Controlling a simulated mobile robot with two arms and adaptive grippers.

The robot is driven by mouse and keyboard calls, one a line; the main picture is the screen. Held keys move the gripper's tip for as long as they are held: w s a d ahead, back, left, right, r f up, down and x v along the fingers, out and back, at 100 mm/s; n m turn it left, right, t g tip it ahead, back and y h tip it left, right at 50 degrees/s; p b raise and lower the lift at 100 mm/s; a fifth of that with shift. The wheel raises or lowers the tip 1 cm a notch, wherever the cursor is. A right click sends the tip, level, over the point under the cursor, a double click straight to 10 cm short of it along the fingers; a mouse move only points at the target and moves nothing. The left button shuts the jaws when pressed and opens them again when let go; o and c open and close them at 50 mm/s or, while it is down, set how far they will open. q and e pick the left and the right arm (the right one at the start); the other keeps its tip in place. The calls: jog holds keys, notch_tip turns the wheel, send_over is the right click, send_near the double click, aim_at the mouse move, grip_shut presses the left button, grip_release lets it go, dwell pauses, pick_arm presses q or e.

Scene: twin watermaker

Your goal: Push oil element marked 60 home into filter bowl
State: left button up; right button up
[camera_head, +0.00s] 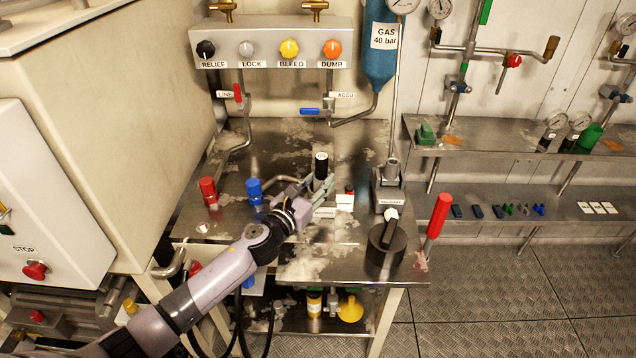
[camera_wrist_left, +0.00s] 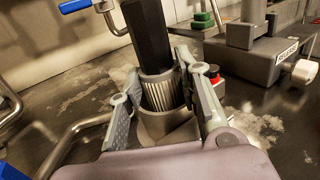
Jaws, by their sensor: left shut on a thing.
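The oil element (camera_head: 321,163) stands upright on the bench in the head view, with a dark upper part and a pale top. In the left wrist view, its pleated pale body (camera_wrist_left: 162,93) shows below a thick black upper part (camera_wrist_left: 149,35). Its lower end is inside the grey filter bowl (camera_wrist_left: 168,128), with pleats still visible above the rim. The mark 60 is not readable. My left gripper (camera_head: 318,190) is shut on the element, with one finger at each side in the left wrist view (camera_wrist_left: 159,75). My right gripper is not in view.
A red-capped post (camera_head: 208,190) and blue-capped post (camera_head: 254,188) stand left of the bowl. A small red-topped item (camera_head: 349,190) and a grey block (camera_head: 388,190) are to its right.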

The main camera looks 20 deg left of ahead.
pick_arm(q)
jog(key=shift+f, duration=0.2)
jog(key=o, duration=1.1)
jog(key=shift+s+f, duration=0.1)
jog(key=shift+f, duration=0.05)
jog(key=shift+c, duration=0.2)
jog(key=shift+s+d+f, duration=0.1)
jog(key=v, duration=1.1)
jog(key=shift+s+a+r, duration=0.3)
jog(key=shift+a+r, duration=0.05)
